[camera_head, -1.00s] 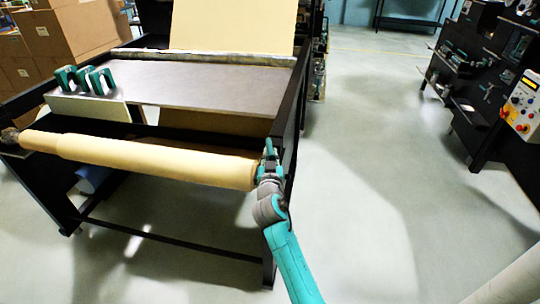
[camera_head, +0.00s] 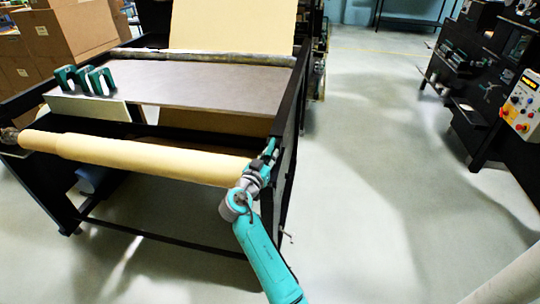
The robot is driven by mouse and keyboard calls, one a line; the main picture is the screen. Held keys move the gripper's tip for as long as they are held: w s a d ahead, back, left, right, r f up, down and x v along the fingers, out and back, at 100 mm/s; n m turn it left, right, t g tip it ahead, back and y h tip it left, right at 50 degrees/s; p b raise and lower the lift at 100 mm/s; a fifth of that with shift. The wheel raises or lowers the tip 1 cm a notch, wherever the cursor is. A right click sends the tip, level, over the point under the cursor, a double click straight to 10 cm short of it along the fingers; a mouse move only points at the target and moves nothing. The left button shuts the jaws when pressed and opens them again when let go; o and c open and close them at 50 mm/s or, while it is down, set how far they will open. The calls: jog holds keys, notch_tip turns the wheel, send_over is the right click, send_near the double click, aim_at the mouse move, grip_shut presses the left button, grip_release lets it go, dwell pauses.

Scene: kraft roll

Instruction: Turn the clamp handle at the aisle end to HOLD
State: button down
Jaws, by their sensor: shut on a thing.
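The kraft roll (camera_head: 140,156) lies across the front of the dark machine frame, its right end close to my gripper (camera_head: 269,150). My gripper is at the frame's right, aisle-side end, where the clamp handle would be. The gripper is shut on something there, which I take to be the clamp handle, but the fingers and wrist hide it. The HOLD marking cannot be read in this view. My teal arm reaches up from the bottom middle.
The machine's flat grey table (camera_head: 200,85) carries several green clamps (camera_head: 85,80) at its left. Cardboard boxes (camera_head: 70,35) stand at the back left. A dark bench with a control panel (camera_head: 523,103) is at the right. The aisle floor (camera_head: 365,170) between is clear.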

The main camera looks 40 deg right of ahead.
jog(key=shift+w+r, duration=0.1)
jog(key=shift+r, duration=0.25)
jog(key=c, duration=1.2)
grip_release()
jog(key=shift+o, duration=0.6)
jog(key=shift+f, duration=0.1)
jog(key=shift+a, duration=0.1)
jog(key=v, duration=1.2)
